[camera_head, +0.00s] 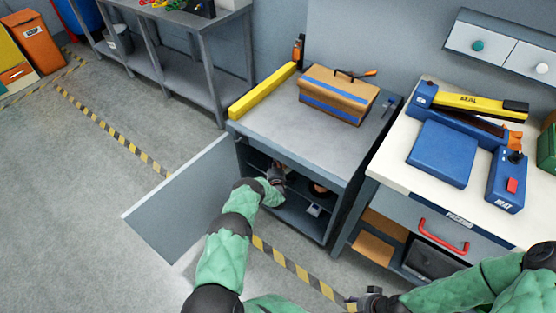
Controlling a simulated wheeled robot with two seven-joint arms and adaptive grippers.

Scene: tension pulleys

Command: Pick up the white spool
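My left arm reaches into the open grey cabinet (341,170), with the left gripper (278,172) just inside its opening at the upper shelf. The gripper is small and dark against the interior, and I cannot tell whether it is open or shut or holds anything. I cannot clearly make out a white spool. A small pale object (314,210) sits on the lower level, right of my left gripper, too small to identify. A dark round item with an orange-brown middle (319,189) is above it. My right gripper (362,301) is low at the bottom, outside the cabinet; its fingers are unclear.
The cabinet door (180,200) stands open to the left of my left arm. A cardboard-coloured box with blue bands (338,95) and a yellow bar (262,91) lie on the cabinet top. A white-topped bench with a blue sealer (442,153) stands right. Floor at left is clear.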

